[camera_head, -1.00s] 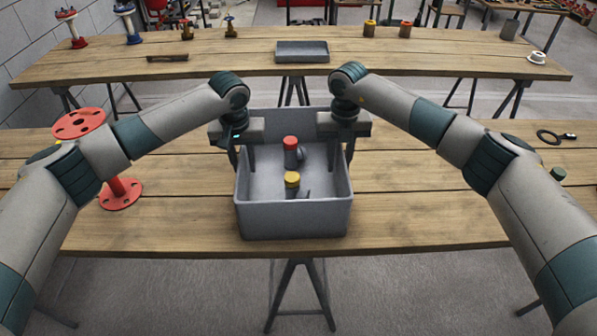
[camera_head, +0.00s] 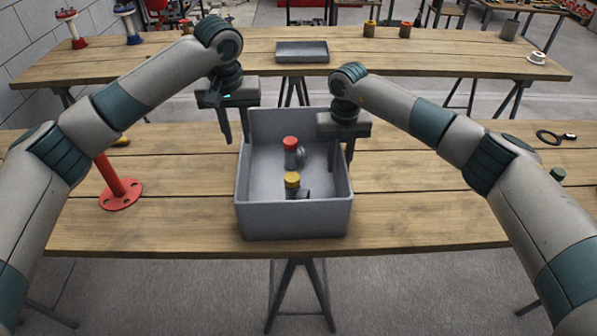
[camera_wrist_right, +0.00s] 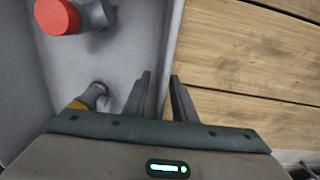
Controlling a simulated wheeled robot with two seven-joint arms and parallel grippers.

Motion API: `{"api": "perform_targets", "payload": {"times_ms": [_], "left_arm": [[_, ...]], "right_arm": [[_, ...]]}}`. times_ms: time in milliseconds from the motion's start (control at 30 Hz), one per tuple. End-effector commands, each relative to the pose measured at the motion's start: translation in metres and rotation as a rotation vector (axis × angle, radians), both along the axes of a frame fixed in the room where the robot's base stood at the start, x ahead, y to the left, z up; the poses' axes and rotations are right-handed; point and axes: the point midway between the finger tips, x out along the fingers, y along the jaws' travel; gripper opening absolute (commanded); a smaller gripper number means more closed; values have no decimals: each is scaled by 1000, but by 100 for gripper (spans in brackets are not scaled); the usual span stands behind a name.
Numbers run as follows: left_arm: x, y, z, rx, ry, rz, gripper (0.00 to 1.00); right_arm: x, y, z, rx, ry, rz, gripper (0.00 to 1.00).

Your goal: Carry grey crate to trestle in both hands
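The grey crate (camera_head: 292,222) stands upright on the near wooden trestle table (camera_head: 420,215). A red-capped fitting (camera_head: 290,152) and a yellow-capped fitting (camera_head: 292,187) are inside it. My left gripper (camera_head: 235,132) is open and empty, above and just left of the crate's left wall. My right gripper (camera_head: 342,160) is at the crate's right wall. In the right wrist view its fingers (camera_wrist_right: 160,95) stand apart on either side of the wall's rim (camera_wrist_right: 170,45); no firm grip shows. A far trestle table (camera_head: 220,62) stands behind.
A red flanged piece (camera_head: 120,190) stands left of the crate. A dark ring-shaped tool (camera_head: 556,137) lies at the table's right. A shallow grey tray (camera_head: 302,52) and several fittings occupy the far table.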

Motion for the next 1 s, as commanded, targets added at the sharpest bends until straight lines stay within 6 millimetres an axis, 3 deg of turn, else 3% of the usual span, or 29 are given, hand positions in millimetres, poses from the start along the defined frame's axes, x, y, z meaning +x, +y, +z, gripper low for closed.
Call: {"api": "perform_targets", "payload": {"times_ms": [567,767,1000], "left_arm": [[0,0,2,0,0,0,25],[0,0,2,0,0,0,25],[0,0,2,0,0,0,25]], "right_arm": [[0,0,6,1,-1,0,25],[1,0,28,0,-3,0,25],[1,0,71,0,-3,0,25]]}}
